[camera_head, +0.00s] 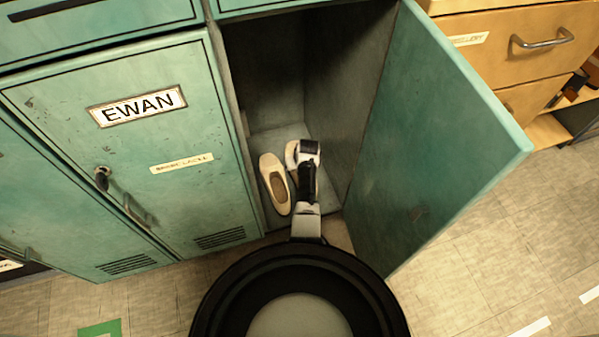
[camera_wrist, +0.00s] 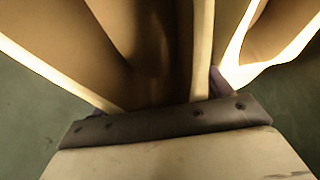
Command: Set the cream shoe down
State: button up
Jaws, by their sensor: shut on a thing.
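Two cream shoes show low inside the open locker. My gripper (camera_head: 304,152) reaches into the locker over this right shoe. In the wrist view, my gripper (camera_wrist: 158,100) is shut on this shoe, whose pale rim (camera_wrist: 201,45) and brown inside fill the middle. The left shoe's edge probably shows at the upper right there. I cannot tell whether the held shoe touches the floor.
The locker's grey floor (camera_head: 278,133) is bare behind the shoes. Its teal door (camera_head: 440,130) stands open at the right. A shut locker door labelled EWAN (camera_head: 190,190) is at the left. A wooden drawer unit (camera_head: 530,45) stands at the upper right.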

jog(key=shift+f+b, duration=0.65)
jog(key=shift+f, duration=1.15)
jog(key=shift+f, duration=0.25)
jog(key=o, duration=0.9)
jog(key=shift+r+p, duration=0.35)
jog(key=shift+r, duration=0.15)
jog(key=p+v, duration=1)
jog(key=p, duration=0.1)
jog(key=shift+p, duration=0.3)
jog(key=shift+s+d+r+p, duration=0.1)
jog(key=shift+s+r+p, duration=0.3)
jog(key=shift+r+p, duration=0.3)
